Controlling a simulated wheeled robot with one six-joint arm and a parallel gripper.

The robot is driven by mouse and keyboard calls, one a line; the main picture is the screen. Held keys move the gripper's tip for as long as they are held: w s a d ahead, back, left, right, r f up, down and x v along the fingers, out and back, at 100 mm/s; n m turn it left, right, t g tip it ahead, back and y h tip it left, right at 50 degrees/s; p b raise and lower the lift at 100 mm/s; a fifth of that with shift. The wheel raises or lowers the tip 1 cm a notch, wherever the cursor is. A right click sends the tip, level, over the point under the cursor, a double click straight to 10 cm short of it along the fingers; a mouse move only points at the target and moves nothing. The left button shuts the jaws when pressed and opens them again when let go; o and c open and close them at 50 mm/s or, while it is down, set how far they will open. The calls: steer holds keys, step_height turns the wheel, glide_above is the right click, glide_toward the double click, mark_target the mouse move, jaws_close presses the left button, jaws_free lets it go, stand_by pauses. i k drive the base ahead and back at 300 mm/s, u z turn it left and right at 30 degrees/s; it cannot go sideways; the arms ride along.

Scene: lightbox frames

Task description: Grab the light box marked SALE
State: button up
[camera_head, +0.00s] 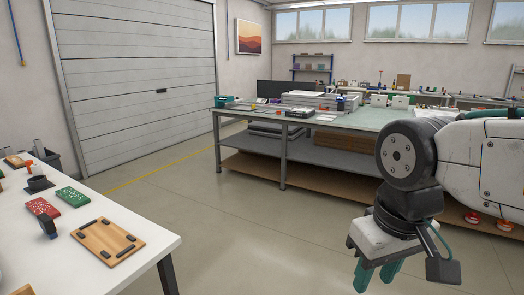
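I cannot make out any light box marked SALE in the head view; no lettering is readable. My gripper (376,279) hangs at the lower right, pointing down over the floor. Its two green fingers stand apart with a gap between them, and nothing shows in it. It is well to the right of the white table (150,246) and in front of the long workbench (245,112).
The white table at left holds a wooden panel with black strips (107,240), a red board (42,208) and a green board (72,196). The workbench carries several trays and small items. Open floor (240,235) lies between them.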

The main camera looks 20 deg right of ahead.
mark_target(377, 100)
steer(key=i, duration=7.15)
steer(key=u, duration=0.65)
steer(key=i, duration=5.2)
steer(key=z, duration=2.1)
